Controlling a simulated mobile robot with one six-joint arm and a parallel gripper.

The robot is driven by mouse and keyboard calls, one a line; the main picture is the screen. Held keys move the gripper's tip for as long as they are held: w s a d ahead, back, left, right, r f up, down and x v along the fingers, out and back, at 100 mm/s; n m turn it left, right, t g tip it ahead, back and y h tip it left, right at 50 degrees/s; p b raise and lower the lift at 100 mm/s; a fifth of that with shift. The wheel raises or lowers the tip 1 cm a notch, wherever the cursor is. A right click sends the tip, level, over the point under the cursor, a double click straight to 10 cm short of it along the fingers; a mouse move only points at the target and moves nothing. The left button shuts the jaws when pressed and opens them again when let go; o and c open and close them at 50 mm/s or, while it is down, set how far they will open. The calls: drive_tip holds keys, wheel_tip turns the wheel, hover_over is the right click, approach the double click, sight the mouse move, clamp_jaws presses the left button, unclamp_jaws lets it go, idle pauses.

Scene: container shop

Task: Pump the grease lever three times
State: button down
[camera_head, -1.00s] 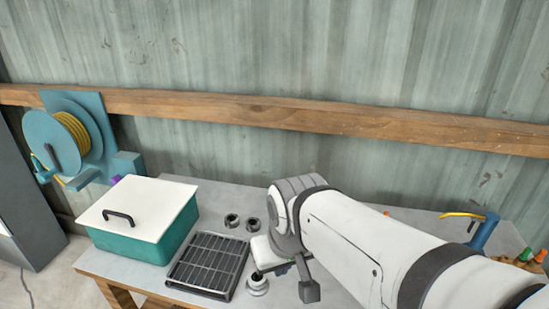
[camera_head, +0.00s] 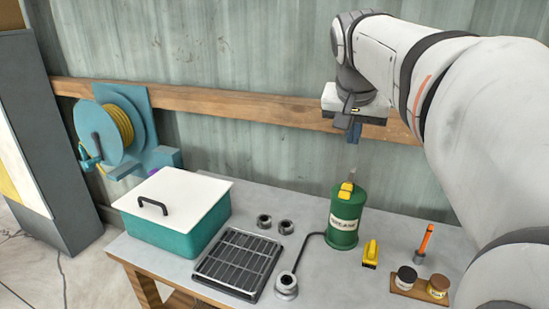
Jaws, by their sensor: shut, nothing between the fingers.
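The green grease canister (camera_head: 343,222) stands upright on the bench, with a pale label on its front. A yellow lever (camera_head: 347,189) sits on its top. A dark hose (camera_head: 303,255) runs from the canister to a grey round fitting (camera_head: 286,286) at the bench front. My gripper (camera_head: 353,134) hangs above the canister and points down. Its fingers are shut and empty, and it appears apart from the lever.
A teal box with a white lid (camera_head: 172,240) and a black rack (camera_head: 238,265) stand left. Two dark rings (camera_head: 274,224) lie behind the rack. A yellow-handled item (camera_head: 370,253), an orange tool (camera_head: 426,240) and jars on a wooden tray (camera_head: 398,291) are right.

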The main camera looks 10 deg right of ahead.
idle(0.3)
hover_over(347, 186)
drive_tip(key=f, duration=0.8)
drive_tip(key=shift+s+a+f+p, duration=0.15)
drive_tip(key=shift+s+f+p, duration=0.15)
drive_tip(key=shift+f, duration=0.05)
drive_tip(key=shift+s+a+f, duration=0.1)
drive_tip(key=shift+s+f, duration=0.05)
drive_tip(key=shift+f, duration=0.45)
drive_tip(key=shift+s+a+f, duration=0.1)
drive_tip(key=shift+f, duration=0.5)
drive_tip(key=shift+s+a+f, duration=0.1)
drive_tip(key=shift+s+f, duration=0.05)
drive_tip(key=shift+f, duration=0.55)
